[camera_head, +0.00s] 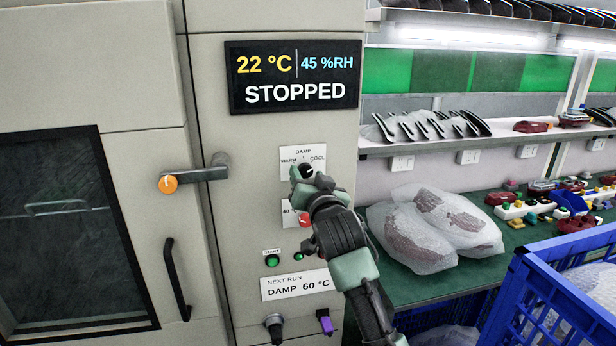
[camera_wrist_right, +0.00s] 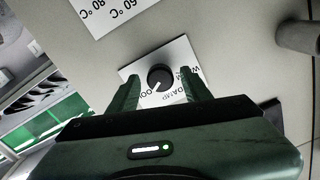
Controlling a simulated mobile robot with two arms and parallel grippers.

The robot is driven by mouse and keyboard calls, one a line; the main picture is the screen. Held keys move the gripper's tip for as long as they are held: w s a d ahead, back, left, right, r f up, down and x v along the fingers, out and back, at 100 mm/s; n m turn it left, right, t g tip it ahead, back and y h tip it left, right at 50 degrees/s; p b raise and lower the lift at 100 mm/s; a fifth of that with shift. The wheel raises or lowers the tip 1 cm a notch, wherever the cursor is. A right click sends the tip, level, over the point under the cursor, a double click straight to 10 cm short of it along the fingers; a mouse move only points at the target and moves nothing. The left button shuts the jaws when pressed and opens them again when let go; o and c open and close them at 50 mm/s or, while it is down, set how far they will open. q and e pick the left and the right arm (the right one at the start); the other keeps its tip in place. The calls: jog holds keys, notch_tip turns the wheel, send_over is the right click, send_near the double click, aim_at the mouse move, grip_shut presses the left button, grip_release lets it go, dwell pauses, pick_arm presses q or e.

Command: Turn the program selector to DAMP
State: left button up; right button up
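The program selector (camera_head: 307,169) is a small black knob on a white plate marked WARM, DAMP and COOL on the cabinet front. In the right wrist view the knob (camera_wrist_right: 161,74) has a white pointer mark directed toward the lower left, nearer the COOL lettering than DAMP. My right gripper (camera_head: 308,177) is at the selector and covers part of its plate. In the right wrist view the two fingers of the gripper (camera_wrist_right: 160,82) are apart, one on each side of the knob, with gaps showing. My left gripper is out of view.
A display (camera_head: 293,78) reads STOPPED; a label (camera_head: 297,285) reads NEXT RUN DAMP 60 °C. A red knob (camera_head: 305,220) sits just below the selector, and a green START button (camera_head: 272,260) is lower. A door lever (camera_head: 195,176) projects at left. A blue crate (camera_head: 530,290) stands at right.

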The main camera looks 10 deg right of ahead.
grip_shut()
jog(key=shift+n, duration=0.3)
jog(key=shift+r+n+p, duration=0.1)
jog(key=shift+n+p, duration=0.55)
jog(key=shift+n, duration=0.15)
jog(key=n+p, duration=0.1)
jog(key=n, duration=0.2)
jog(key=shift+n+p, duration=0.3)
jog(key=shift+p, duration=0.05)
jog(key=n+p, duration=0.2)
jog(key=n, duration=0.4)
jog(key=shift+d+p, duration=0.1)
jog(key=shift+p, duration=0.2)
jog(key=shift+o, duration=1.5)
grip_release()
